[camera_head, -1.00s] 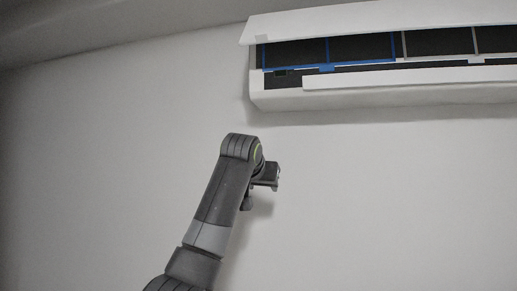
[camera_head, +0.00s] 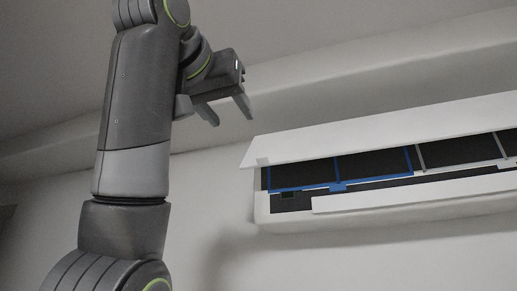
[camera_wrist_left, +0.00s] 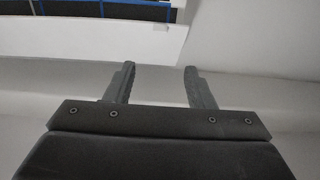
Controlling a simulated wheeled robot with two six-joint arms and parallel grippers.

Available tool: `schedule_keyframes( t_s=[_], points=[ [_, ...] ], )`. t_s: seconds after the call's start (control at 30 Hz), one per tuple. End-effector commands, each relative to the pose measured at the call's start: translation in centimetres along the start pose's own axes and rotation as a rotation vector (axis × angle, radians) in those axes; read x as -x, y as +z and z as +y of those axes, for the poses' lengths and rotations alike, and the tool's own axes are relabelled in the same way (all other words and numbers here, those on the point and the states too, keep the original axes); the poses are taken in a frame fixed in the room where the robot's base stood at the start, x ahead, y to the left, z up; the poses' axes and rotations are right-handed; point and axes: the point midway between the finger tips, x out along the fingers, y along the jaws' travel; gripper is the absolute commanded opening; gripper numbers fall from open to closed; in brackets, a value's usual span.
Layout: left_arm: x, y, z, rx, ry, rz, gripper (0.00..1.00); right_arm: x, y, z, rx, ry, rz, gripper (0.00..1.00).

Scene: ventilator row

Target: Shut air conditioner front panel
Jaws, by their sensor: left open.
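The white air conditioner (camera_head: 300,222) is on the wall at the right of the head view. Its white front panel (camera_head: 400,128) is swung up and open, with dark filters and a blue frame (camera_head: 340,187) showing below it. The unit's right end is out of frame. My left gripper (camera_head: 231,115) is open and empty, above and left of the panel's left end, apart from it. In the left wrist view the open fingers (camera_wrist_left: 158,75) have nothing between them, and the panel (camera_wrist_left: 100,35) shows at the upper left beyond them.
A plain pale wall (camera_head: 215,200) lies below and left of the unit. The ceiling (camera_head: 330,50) with a stepped edge runs above the panel. The space around the gripper looks free.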

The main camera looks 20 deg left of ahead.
Motion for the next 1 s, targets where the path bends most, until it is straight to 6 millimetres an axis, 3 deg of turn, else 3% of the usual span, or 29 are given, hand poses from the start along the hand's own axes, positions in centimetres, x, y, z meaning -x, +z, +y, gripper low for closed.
schedule_keyframes(
  t_s=[0.3,0.6,0.8,1.0],
  points=[
    [-7.1,-0.5,0.0,-0.001,0.0,-0.004,0.49,3.9,0.0,0.0,-0.003,-0.004,-0.006,0.0],
    [-12.7,-0.4,0.0,0.0,0.0,-0.003,0.49,6.9,-0.4,-0.1,-0.004,-0.009,-0.005,0.0],
    [-14.8,-0.2,0.0,0.0,0.0,-0.001,0.49,7.9,-0.6,0.0,-0.004,-0.008,-0.005,0.0],
    [-15.5,0.0,0.0,0.0,0.0,0.0,0.49,8.1,-0.7,0.1,-0.004,-0.008,-0.003,0.0]
  ],
)
